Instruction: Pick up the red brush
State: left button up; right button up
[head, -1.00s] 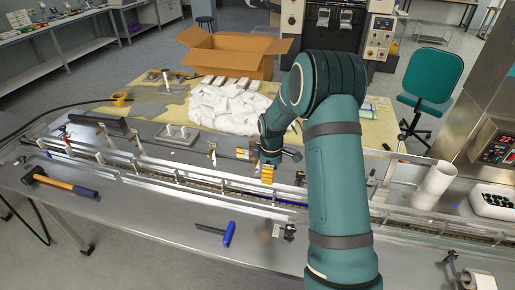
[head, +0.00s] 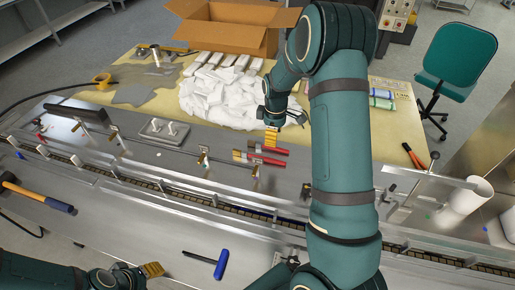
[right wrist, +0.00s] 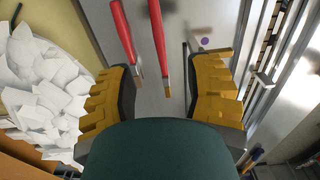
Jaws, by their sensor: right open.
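Two red-handled brushes lie side by side on the metal surface behind the conveyor rail, the back one (head: 268,148) and the front one (head: 266,160). Their pale bristles point left in the head view. In the right wrist view, one red handle (right wrist: 122,30) and another red handle (right wrist: 157,35) run down between the fingers, bristle ends nearest the palm. My right gripper (head: 272,132) is just behind the brushes; the right wrist view shows it open (right wrist: 160,95), with nothing gripped. My left gripper (head: 150,269) is at the lower left, its opening unclear.
White wrappers (head: 222,95) are heaped on the yellow table behind, before a cardboard box (head: 222,37). The conveyor rail (head: 200,190) runs in front of the brushes. A blue-handled tool (head: 221,263), a hammer (head: 40,197) and a white roll (head: 466,195) lie or stand around.

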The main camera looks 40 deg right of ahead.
send_over(273, 159)
jog(key=f, duration=0.7)
jog(key=shift+s+a+f, duration=0.1)
jog(key=shift+a+f, duration=0.1)
jog(key=shift+a, duration=0.1)
jog(key=shift+d+f, duration=0.2)
jog(key=shift+f, duration=3)
grip_shut()
